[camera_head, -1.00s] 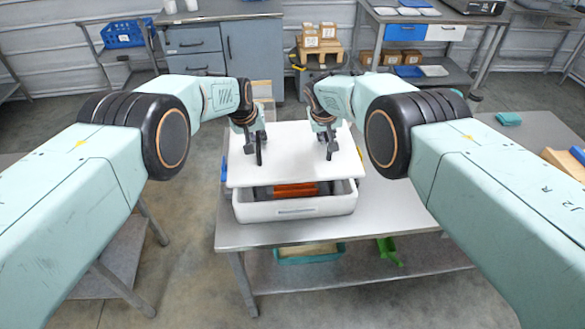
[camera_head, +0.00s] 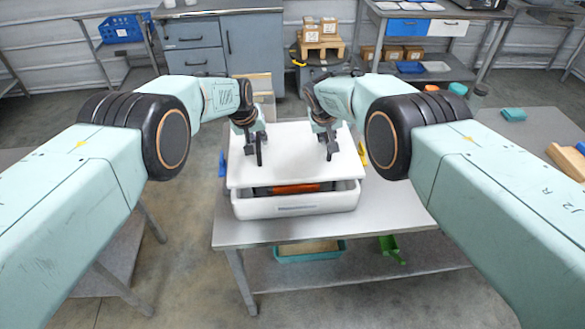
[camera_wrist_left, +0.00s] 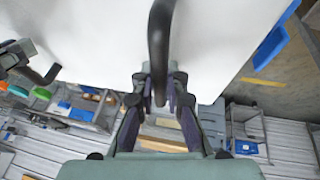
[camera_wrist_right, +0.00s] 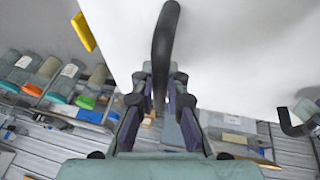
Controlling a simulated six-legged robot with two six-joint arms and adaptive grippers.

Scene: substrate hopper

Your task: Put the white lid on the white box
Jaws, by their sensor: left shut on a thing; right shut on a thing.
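The flat white lid (camera_head: 292,166) is held level above the white box (camera_head: 297,207), with a gap at the front. The lid sits farther back than the box's front rim. Something orange (camera_head: 297,188) shows inside the box through the gap. My left gripper (camera_head: 253,141) is shut on the lid's left dark handle (camera_wrist_left: 160,45). My right gripper (camera_head: 327,140) is shut on its right dark handle (camera_wrist_right: 164,45). The wrist views also show the lid (camera_wrist_left: 100,35) (camera_wrist_right: 225,50). The box's back part is hidden under the lid.
The box stands on a metal table (camera_head: 390,213), with free room at its right. A blue item (camera_head: 222,165) lies left of the lid, and a yellow item (camera_head: 362,153) lies right of it. A teal tray (camera_head: 310,252) is on the lower shelf.

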